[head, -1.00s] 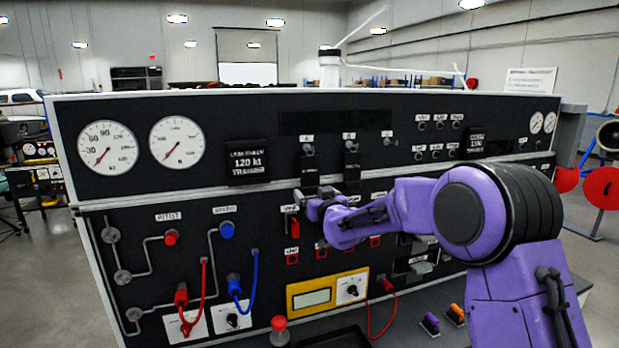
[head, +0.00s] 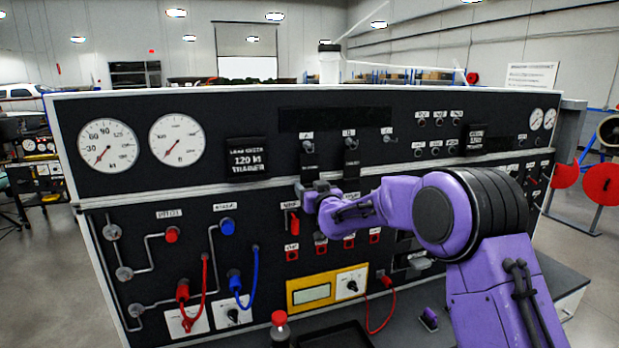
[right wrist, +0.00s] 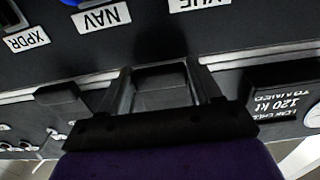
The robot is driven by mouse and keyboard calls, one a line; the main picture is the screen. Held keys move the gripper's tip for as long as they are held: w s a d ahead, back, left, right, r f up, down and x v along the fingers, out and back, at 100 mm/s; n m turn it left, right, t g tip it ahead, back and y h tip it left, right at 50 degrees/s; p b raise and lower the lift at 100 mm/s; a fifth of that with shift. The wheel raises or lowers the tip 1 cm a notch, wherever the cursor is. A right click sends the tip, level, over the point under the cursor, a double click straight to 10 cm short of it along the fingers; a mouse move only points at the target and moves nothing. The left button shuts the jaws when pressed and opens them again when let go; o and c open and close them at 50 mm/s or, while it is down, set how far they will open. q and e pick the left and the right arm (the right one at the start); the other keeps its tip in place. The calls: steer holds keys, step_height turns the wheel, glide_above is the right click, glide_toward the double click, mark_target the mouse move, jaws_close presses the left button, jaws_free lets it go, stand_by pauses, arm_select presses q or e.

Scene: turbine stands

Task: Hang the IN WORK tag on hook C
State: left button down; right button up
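Three small hooks line the upper panel: A (head: 307,146), B (head: 349,142) and hook C (head: 387,136) at the right, which is bare. A dark tag (head: 308,168) hangs under hook A and another dark tag (head: 351,168) under hook B. Their lettering is unreadable, so I cannot tell which is IN WORK. My right gripper (head: 312,194) is at the panel just below hook A. In the right wrist view its fingers (right wrist: 160,85) stand apart on either side of a dark tag-like plate (right wrist: 160,97); contact is unclear. My left gripper is not in view.
Round gauges (head: 107,146) are at the panel's left. Switches and red buttons (head: 321,247) lie below my right gripper. A yellow meter (head: 312,291), a red cable (head: 392,318) and a red-capped bottle (head: 279,328) are lower down. The panel around hook C is clear.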

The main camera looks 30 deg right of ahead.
steer(key=c, duration=0.6)
steer(key=shift+s, duration=0.15)
steer(key=shift+s+a, duration=0.15)
steer(key=shift+s, duration=0.25)
steer(key=shift+b+v, duration=0.5)
steer(key=shift+v, duration=0.9)
